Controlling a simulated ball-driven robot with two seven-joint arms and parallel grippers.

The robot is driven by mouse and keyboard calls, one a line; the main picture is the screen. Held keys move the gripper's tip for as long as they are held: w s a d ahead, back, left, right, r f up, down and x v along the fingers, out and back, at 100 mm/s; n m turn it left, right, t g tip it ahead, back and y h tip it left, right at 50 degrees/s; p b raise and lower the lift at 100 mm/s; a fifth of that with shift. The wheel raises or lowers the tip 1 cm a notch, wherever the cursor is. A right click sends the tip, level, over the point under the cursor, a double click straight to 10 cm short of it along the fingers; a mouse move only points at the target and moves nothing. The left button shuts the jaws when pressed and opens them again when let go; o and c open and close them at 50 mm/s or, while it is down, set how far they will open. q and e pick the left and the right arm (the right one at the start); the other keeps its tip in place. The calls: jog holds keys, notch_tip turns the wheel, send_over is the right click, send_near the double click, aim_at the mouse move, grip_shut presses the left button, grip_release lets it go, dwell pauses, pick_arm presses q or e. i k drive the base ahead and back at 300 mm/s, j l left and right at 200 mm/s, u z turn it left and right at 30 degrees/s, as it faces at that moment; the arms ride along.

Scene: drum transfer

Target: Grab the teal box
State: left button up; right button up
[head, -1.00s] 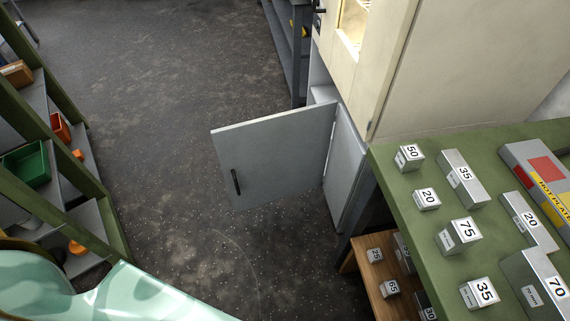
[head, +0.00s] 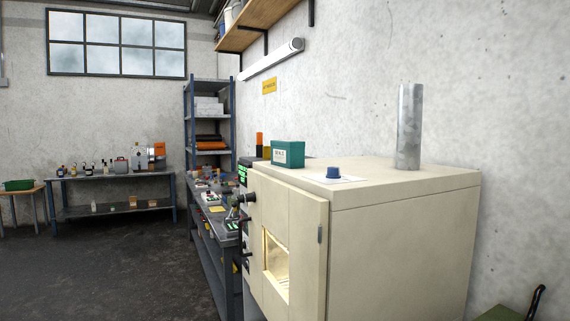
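A teal box (head: 288,153) with a white label on its front sits on top of the cream oven-like cabinet (head: 405,235), near its far left edge. The label's text is too small to read for certain. Neither of my grippers shows in the head view.
On the cabinet top are a blue knob-like piece (head: 333,173) on a white sheet and a metal pipe (head: 408,127). A cluttered bench (head: 213,235) and a shelf rack (head: 208,125) stand beyond it. A wall shelf (head: 262,25) hangs above. Dark floor at left is open.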

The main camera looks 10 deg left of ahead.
aim_at(287, 154)
jog(key=i+j+z, duration=0.1)
jog(key=j, duration=0.2)
jog(key=i+j+z, duration=0.25)
jog(key=j, duration=0.5)
jog(key=i+j+z, duration=0.1)
jog(key=i+j, duration=0.15)
jog(key=i+j+z, duration=0.15)
jog(key=j, duration=0.3)
